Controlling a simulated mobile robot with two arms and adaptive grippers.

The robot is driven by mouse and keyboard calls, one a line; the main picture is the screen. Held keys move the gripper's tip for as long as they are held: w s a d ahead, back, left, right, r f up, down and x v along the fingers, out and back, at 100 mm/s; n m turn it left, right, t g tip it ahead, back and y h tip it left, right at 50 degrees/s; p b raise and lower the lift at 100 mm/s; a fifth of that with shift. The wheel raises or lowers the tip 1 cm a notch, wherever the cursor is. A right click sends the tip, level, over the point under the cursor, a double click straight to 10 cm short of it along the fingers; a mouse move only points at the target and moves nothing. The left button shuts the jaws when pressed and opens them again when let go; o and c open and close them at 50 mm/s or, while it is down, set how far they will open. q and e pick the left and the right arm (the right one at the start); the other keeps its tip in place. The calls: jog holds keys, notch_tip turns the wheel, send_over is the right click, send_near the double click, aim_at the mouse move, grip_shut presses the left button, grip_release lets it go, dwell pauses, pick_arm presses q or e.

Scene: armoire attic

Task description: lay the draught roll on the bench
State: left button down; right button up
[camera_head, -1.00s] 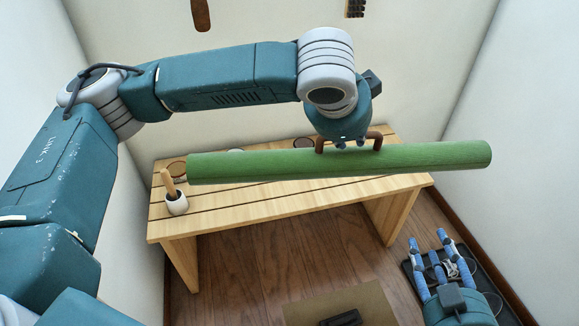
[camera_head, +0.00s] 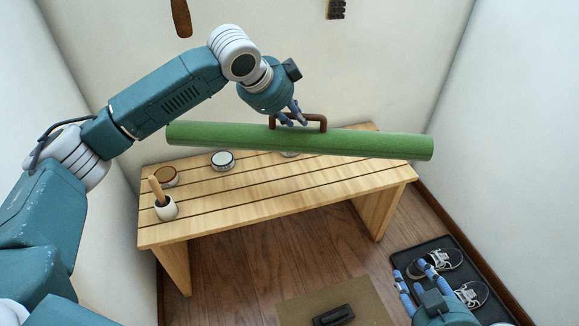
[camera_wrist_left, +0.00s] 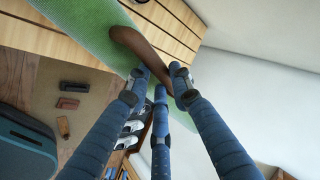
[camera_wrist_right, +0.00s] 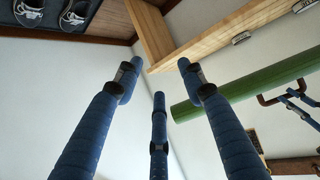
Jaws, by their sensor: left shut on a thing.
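The draught roll (camera_head: 350,146) is a long green cylinder with a brown handle (camera_head: 314,118) on top. It hangs over the back part of the slatted wooden bench (camera_head: 290,190), apparently above its top, with its right end past the bench's edge. My left gripper (camera_head: 294,116) is shut on the handle. The left wrist view shows the handle (camera_wrist_left: 140,45) between the fingers, with the green roll (camera_wrist_left: 85,30) beside it. My right gripper (camera_head: 412,278) is open and empty, low at the right; its fingers are spread in its wrist view (camera_wrist_right: 158,85).
On the bench stand a white pot with a wooden handle (camera_head: 165,206), a brown-topped round tin (camera_head: 166,177) and a white round tin (camera_head: 223,161). Sneakers (camera_head: 437,262) lie on a dark tray at the lower right. A dark brush-like object (camera_head: 334,316) lies on a mat.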

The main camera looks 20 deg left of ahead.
aim_at(293, 152)
pick_arm(q)
notch_tip(293, 152, down, 6)
jog(key=shift+f+b, duration=0.1)
jog(key=shift+b, duration=0.9)
pick_arm(e)
jog(key=w+a+r+t+y, duration=0.25)
jog(key=w+r+t, duration=0.3)
jog(key=r, duration=0.45)
pick_arm(q)
notch_tip(293, 152, down, 6)
jog(key=shift+r+b, duration=0.1)
jog(key=shift+b, duration=0.9)
notch_tip(293, 152, down, 4)
jog(key=shift+r+b, duration=0.1)
jog(key=shift+b, duration=0.6)
pick_arm(e)
jog(key=s+r+t+y, duration=0.1)
jog(key=s+r+t, duration=0.2)
jog(key=r, duration=0.6)
jog(key=s+r+t+y, duration=0.1)
jog(key=s+r+t, duration=0.2)
jog(key=r+t, duration=0.3)
notch_tip(293, 152, up, 4)
jog(key=shift+s+a+f+n+y, duration=0.2)
jog(key=shift+s+a+n+y, duration=0.1)
jog(key=shift+a+y, duration=0.1)
jog(key=shift+t, duration=0.25)
